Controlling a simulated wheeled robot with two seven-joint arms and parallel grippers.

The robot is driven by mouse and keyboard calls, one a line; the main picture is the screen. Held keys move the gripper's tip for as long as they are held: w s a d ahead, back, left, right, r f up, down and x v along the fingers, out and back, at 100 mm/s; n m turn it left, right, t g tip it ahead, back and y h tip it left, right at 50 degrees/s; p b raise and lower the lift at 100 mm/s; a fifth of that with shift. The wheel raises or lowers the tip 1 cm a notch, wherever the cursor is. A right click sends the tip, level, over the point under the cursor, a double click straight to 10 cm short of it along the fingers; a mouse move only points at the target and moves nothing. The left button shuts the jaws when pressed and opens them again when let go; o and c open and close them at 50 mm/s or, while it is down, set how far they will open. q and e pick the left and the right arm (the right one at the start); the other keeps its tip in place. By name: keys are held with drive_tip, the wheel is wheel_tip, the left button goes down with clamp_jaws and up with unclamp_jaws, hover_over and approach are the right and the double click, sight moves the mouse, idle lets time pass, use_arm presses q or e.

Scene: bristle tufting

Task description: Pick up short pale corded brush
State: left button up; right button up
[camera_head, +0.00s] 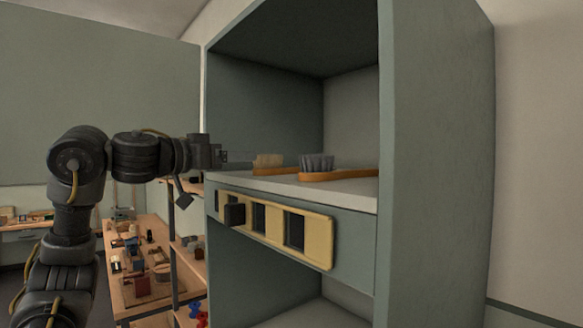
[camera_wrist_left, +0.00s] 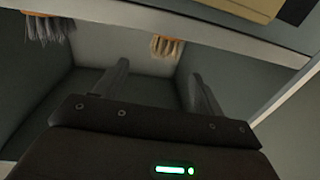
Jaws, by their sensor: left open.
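The pale-bristled brush (camera_head: 268,161) lies on the cabinet shelf, with pale tan bristles up and an orange-brown wooden body. Its pale tuft (camera_wrist_left: 167,46) also shows in the left wrist view, ahead of the gap between my fingers. My left gripper (camera_head: 240,158) is open and empty, at the shelf's left edge, level with this brush and pointing at it. In the left wrist view its two fingers (camera_wrist_left: 160,68) are spread apart, with nothing between them. I cannot make out a cord on the brush. My right gripper is not in view.
A dark grey-bristled brush (camera_head: 317,162) with a longer orange handle lies to the right on the same shelf (camera_head: 352,188); its tuft (camera_wrist_left: 46,27) shows in the wrist view. A yellow slotted panel (camera_head: 318,245) is on the shelf's front. The cabinet side wall (camera_head: 435,150) stands right.

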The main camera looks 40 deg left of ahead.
sight(264, 157)
use_arm(q)
drive_tip(key=w, duration=0.4)
drive_tip(key=shift+d+f+p, duration=0.2)
drive_tip(key=shift+d+p, duration=0.05)
drive_tip(key=shift+p, duration=0.05)
drive_tip(key=shift+w+r+p, duration=0.15)
drive_tip(key=shift+w+p, duration=0.25)
drive_tip(key=shift+w, duration=0.05)
drive_tip(key=shift+w+d+r+p, duration=0.1)
drive_tip(key=shift+w+r+p, duration=0.15)
drive_tip(key=shift+w+p, duration=0.75)
drive_tip(key=shift+w+d+f+p, duration=0.1)
drive_tip(key=shift+w+f+p, duration=0.1)
drive_tip(key=shift+w, duration=0.4)
drive_tip(key=shift+w+d+f+p, duration=0.1)
drive_tip(key=shift+w+p, duration=0.05)
drive_tip(key=shift+w, duration=0.6)
drive_tip(key=shift+s, duration=0.3)
drive_tip(key=shift+c, duration=0.8)
drive_tip(key=c, duration=0.9)
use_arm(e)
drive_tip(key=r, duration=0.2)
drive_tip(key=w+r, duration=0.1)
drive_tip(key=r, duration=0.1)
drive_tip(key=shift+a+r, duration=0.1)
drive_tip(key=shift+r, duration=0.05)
